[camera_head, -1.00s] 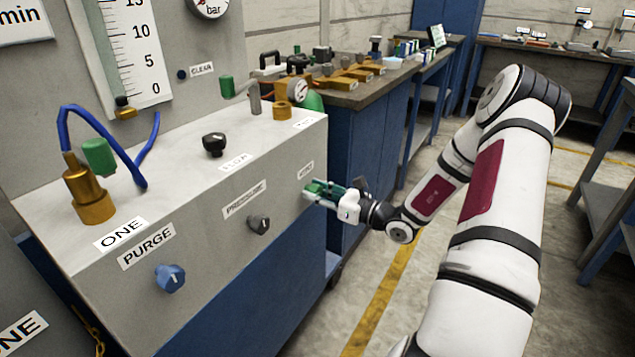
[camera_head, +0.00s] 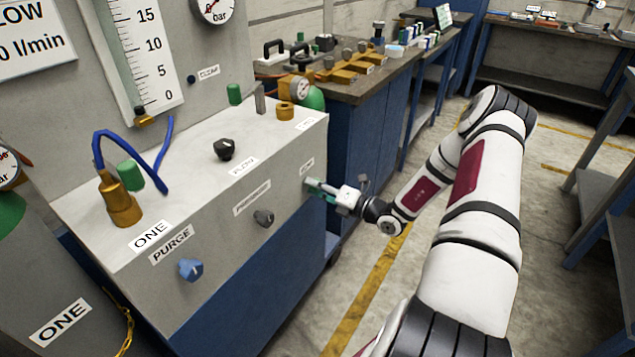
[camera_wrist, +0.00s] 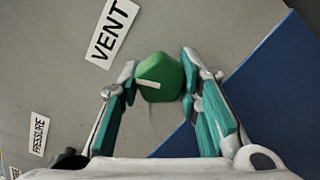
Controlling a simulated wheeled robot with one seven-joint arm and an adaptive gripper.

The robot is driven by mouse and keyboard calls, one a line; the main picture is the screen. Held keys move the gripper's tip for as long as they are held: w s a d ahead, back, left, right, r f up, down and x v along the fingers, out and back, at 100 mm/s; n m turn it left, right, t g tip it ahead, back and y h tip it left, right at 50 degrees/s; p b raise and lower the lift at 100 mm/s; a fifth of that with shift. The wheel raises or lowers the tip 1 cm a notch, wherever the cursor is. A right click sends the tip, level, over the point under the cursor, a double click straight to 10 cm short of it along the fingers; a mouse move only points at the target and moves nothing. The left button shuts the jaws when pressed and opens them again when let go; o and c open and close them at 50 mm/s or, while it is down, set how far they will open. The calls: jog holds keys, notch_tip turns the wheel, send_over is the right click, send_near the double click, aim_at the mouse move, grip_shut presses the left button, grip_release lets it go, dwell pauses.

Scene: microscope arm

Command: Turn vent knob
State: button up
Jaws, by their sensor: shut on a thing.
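The vent knob (camera_wrist: 159,77) is green with a pale pointer line and sits on the grey panel beside the VENT label (camera_wrist: 112,30) in the wrist view. My gripper (camera_wrist: 160,80) has its two teal-padded fingers on either side of the knob, shut on it. In the head view my gripper (camera_head: 316,186) reaches the right end of the panel's front face, and the knob is hidden there by the fingers.
On the same grey panel (camera_head: 222,222) are a blue purge knob (camera_head: 190,269), a dark pressure knob (camera_head: 263,217) and a black flow knob (camera_head: 224,148) on top. A blue bench (camera_head: 365,130) stands behind.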

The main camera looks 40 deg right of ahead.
jog(key=shift+m+p, duration=0.6)
jog(key=shift+m, duration=1)
jog(key=o, duration=1.2)
jog(key=shift+c, duration=0.2)
jog(key=v, duration=1.2)
jog(key=shift+r, duration=0.15)
